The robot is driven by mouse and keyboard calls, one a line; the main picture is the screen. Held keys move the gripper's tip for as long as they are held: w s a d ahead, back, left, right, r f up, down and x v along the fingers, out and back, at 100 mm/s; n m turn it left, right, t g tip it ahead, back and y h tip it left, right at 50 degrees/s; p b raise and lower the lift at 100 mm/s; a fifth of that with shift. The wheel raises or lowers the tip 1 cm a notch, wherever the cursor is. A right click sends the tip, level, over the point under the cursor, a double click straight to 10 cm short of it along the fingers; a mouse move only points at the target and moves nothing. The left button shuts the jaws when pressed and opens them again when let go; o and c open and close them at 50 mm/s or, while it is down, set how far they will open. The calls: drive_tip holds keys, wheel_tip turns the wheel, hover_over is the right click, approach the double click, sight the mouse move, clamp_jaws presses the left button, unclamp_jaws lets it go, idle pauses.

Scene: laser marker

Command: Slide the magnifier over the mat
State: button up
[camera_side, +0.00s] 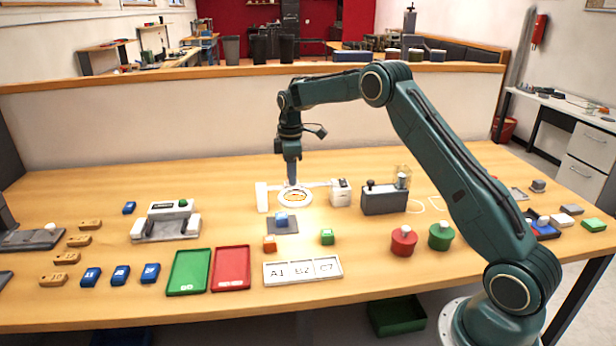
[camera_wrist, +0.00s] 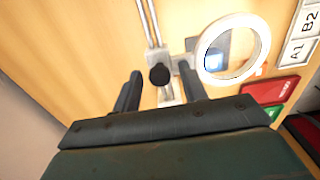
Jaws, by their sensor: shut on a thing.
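The magnifier is a white ring lens (camera_side: 280,203) on a rail between two white end blocks. In the side view its ring sits just behind the dark grey mat (camera_side: 290,229), on which a blue block (camera_side: 281,219) rests. In the wrist view the ring (camera_wrist: 263,50) is right of my fingers, with something blue showing through the lens. My gripper (camera_side: 291,183) points down just behind the ring. In the wrist view my gripper (camera_wrist: 159,88) has its fingers either side of the magnifier's black knob (camera_wrist: 159,75), shut on it. The knob is hidden in the side view.
A grey device (camera_side: 384,200) stands right of the rail. Green (camera_side: 188,272) and red (camera_side: 231,269) trays and a lettered plate holder (camera_side: 302,271) lie nearer the front edge.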

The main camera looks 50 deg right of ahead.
drive_tip(key=shift+w+a+f, duration=0.9)
drive_tip(key=shift+w+a, duration=0.2)
drive_tip(key=shift+w, duration=0.05)
drive_tip(key=o, duration=0.4)
drive_tip(key=shift+r, duration=0.15)
wheel_tip(320, 180, up, 7)
drive_tip(key=shift+w+a+r, duration=0.1)
drive_tip(key=shift+w, duration=0.05)
idle(0.4)
